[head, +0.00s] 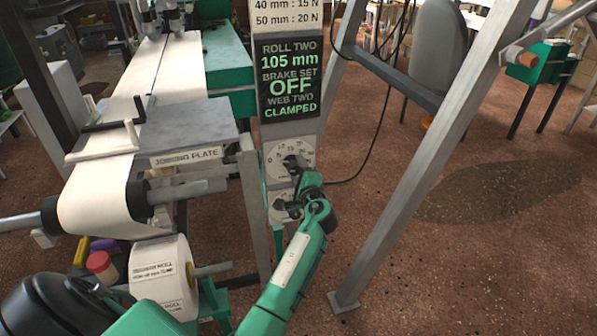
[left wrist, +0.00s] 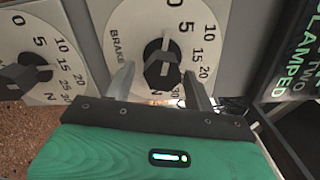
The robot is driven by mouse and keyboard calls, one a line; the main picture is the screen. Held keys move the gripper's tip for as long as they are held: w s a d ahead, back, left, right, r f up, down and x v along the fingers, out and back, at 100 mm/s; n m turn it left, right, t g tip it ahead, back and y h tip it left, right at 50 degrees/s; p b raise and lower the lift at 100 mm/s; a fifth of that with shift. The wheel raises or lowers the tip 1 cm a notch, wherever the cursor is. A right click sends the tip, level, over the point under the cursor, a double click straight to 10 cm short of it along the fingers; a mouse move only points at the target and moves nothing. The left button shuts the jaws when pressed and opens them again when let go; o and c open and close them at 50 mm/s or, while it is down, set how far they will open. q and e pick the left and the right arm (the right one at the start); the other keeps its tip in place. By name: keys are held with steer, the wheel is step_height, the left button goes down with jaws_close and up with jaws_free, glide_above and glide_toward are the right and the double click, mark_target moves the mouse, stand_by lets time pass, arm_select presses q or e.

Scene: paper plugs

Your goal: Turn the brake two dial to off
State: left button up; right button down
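The upper brake dial (head: 281,153) is a round white plate on the grey post below the readout, partly hidden by my left gripper (head: 297,168). The gripper is open. A white mark on the knob points roughly toward the 0. The readout (head: 288,80) says brake set OFF, web two clamped. My right gripper is not in view.
A second, lower dial (head: 279,213) sits close below; its knob (left wrist: 24,76) shows at left in the wrist view. The joining plate (head: 185,130), paper web and a labelled roll (head: 160,275) are to the left. A slanted metal leg (head: 430,160) stands to the right.

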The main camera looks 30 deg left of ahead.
arm_select(q)
steer(key=v, duration=1.3)
steer(key=shift+s+d, duration=0.25)
steer(key=shift+s, duration=0.05)
